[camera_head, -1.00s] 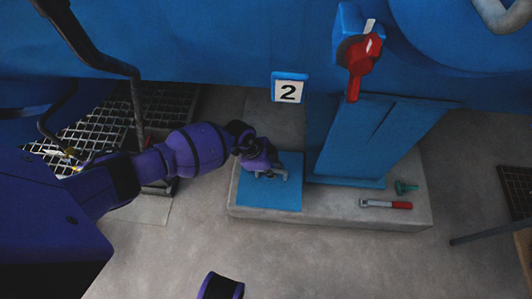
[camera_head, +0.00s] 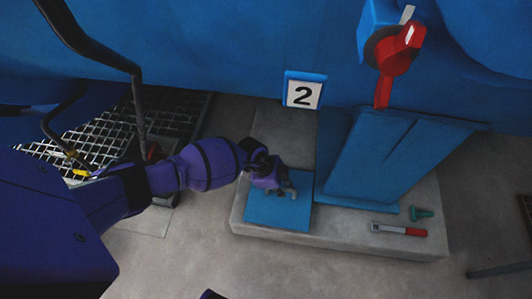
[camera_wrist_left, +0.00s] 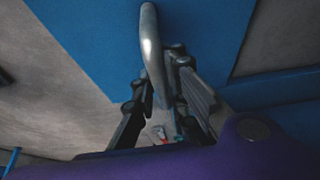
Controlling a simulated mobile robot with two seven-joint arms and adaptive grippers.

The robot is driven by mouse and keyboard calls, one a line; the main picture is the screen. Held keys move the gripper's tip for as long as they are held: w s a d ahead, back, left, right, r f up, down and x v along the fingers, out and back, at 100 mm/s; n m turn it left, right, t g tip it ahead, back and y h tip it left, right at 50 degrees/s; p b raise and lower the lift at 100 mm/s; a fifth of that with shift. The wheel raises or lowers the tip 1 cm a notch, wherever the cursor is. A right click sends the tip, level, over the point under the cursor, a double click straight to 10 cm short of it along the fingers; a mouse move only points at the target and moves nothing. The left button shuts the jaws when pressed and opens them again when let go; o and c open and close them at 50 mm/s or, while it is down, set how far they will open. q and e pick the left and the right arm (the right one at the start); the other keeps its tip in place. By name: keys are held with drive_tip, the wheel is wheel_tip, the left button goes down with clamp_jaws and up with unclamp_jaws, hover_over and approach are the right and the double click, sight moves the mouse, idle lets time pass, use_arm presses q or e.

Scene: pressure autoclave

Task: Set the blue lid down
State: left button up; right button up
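The blue lid (camera_head: 262,213), a flat square plate with a grey metal handle (camera_head: 292,193), lies flat on the concrete plinth. In the left wrist view the lid (camera_wrist_left: 85,45) fills the upper middle and its curved handle (camera_wrist_left: 151,45) reaches down between my fingers. My left gripper (camera_head: 283,187) is low over the lid, with its fingers (camera_wrist_left: 160,85) on either side of the handle. Whether the fingers press on the handle or stand slightly apart from it is unclear. My right gripper is not seen.
The concrete plinth (camera_head: 340,238) also bears a blue support leg (camera_head: 375,155), a green fitting (camera_head: 421,213) and a red-and-silver tool (camera_head: 399,230). Open floor (camera_head: 220,265) lies in front.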

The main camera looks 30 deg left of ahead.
use_arm(q)
drive_tip(key=o, duration=0.4)
drive_tip(key=shift+w+d+r, duration=0.1)
drive_tip(key=shift+w+r, duration=0.05)
drive_tip(key=shift+w, duration=0.05)
drive_tip(key=shift+c, duration=0.2)
